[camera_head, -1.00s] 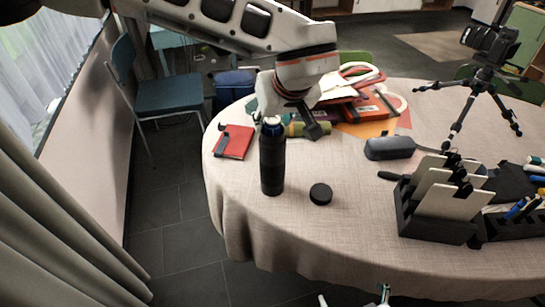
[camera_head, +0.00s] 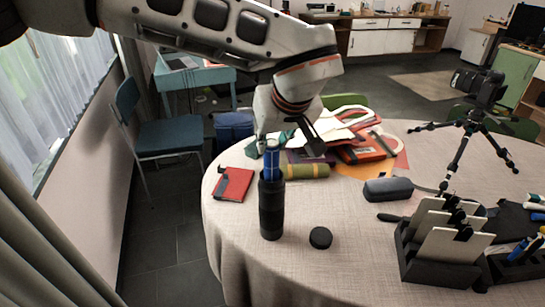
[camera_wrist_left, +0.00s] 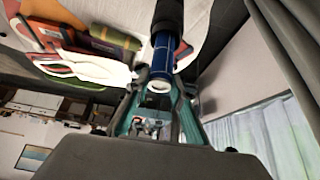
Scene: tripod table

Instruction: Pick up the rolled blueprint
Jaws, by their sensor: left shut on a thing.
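The rolled blueprint (camera_head: 272,163) is a blue roll standing upright. Its upper part shows above the mouth of a black tube (camera_head: 271,210) on the round table, and its lower end is hidden inside. My left gripper (camera_head: 283,141) is above the tube, shut on the upper part of the blueprint. In the left wrist view the blueprint (camera_wrist_left: 161,58) runs from between the fingers of my left gripper (camera_wrist_left: 155,100) to the black tube (camera_wrist_left: 168,14), its near end showing pale and hollow. My right gripper is not in view.
A round black cap (camera_head: 320,237) lies right of the tube. A red notebook (camera_head: 233,184) lies left, and a green roll (camera_head: 306,171) lies behind. A grey case (camera_head: 388,189), a black organiser (camera_head: 440,268) and a camera tripod (camera_head: 468,140) stand right.

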